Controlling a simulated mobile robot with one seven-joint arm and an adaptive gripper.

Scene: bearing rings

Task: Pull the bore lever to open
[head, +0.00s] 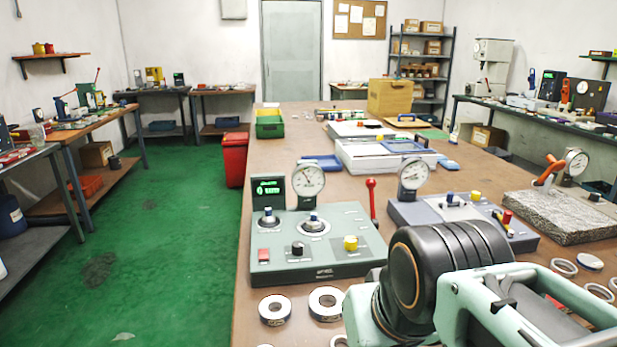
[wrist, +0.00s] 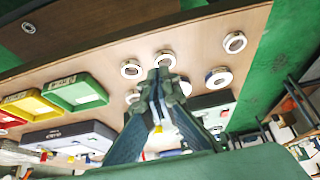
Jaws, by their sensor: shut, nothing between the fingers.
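A red-knobbed lever (head: 371,195) stands upright at the right edge of a grey-green gauge unit (head: 320,265) with a dial and a lit green display. A blue-grey gauge unit (head: 455,218) beside it has a dial and a short red-topped handle (head: 506,218). An orange lever (head: 549,171) sits on a granite block. The labels are too small to tell which is the bore lever. My gripper (wrist: 158,76) shows in the wrist view, fingertips together and empty, above the bench with rings beyond. Its fingers are not visible in the head view.
Loose bearing rings (head: 275,309) lie along the bench's near edge and right side. Yellow (wrist: 28,106) and green (wrist: 78,92) trays show in the wrist view. My arm covers the front right of the head view. The granite block (head: 575,215) stands at the right.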

